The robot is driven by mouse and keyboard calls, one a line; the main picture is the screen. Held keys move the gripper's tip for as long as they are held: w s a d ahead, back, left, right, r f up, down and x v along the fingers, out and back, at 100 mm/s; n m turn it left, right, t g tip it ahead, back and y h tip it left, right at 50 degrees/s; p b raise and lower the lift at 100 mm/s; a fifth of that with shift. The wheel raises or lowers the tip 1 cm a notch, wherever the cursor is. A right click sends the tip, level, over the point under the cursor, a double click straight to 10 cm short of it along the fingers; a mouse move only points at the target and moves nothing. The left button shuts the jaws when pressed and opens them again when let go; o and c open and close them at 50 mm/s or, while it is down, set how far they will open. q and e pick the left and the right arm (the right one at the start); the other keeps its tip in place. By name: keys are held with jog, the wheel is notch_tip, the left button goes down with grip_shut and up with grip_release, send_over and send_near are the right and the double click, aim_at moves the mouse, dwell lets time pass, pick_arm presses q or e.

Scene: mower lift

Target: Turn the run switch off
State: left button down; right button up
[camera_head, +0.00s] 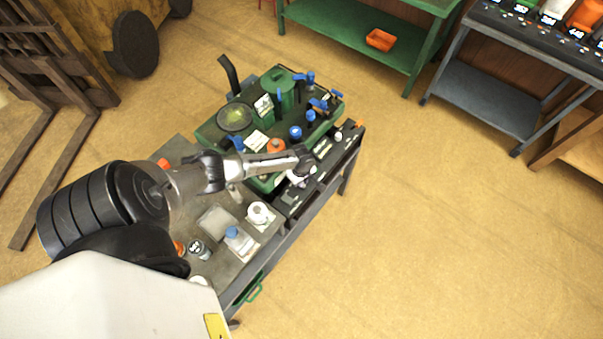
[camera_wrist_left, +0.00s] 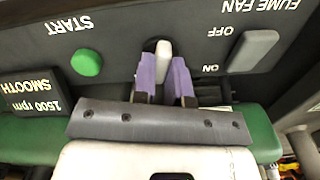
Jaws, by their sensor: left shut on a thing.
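In the left wrist view, a pale, narrow switch lever (camera_wrist_left: 163,54) stands out from the dark control panel (camera_wrist_left: 115,35). It appears to be the run switch, but no label for it shows. My left gripper (camera_wrist_left: 164,76) is shut on it, with a purple finger pad on each side. In the head view my left gripper (camera_head: 302,165) is at the front edge of the green machine (camera_head: 213,130), where the panel is partly hidden by my arm. My right gripper is not in view.
A green START button (camera_wrist_left: 87,62) and a "1500 rpm SMOOTH" display (camera_wrist_left: 35,92) are left of the lever. The grey fume fan switch (camera_wrist_left: 252,50), marked OFF and ON, is to its right. Bottles and jars stand on the bench (camera_head: 225,274). The floor to the right is clear.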

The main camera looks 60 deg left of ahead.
pick_arm(q)
jog(key=p, duration=0.1)
jog(key=n+p, duration=0.1)
jog(key=shift+d+r+p, duration=0.15)
jog(key=shift+r+p, duration=0.1)
jog(key=shift+p, duration=0.1)
jog(key=shift+n+p, duration=1.1)
jog(key=shift+n, duration=0.1)
jog(key=n+p, duration=0.1)
jog(key=n, duration=0.1)
jog(key=shift+f+n, duration=0.1)
jog(key=shift+n, duration=0.2)
jog(key=shift+s+f+n+p, duration=0.1)
jog(key=shift+n+p, duration=0.65)
jog(key=shift+n, duration=0.75)
jog(key=c, duration=1.1)
grip_release()
jog(key=shift+c, duration=0.2)
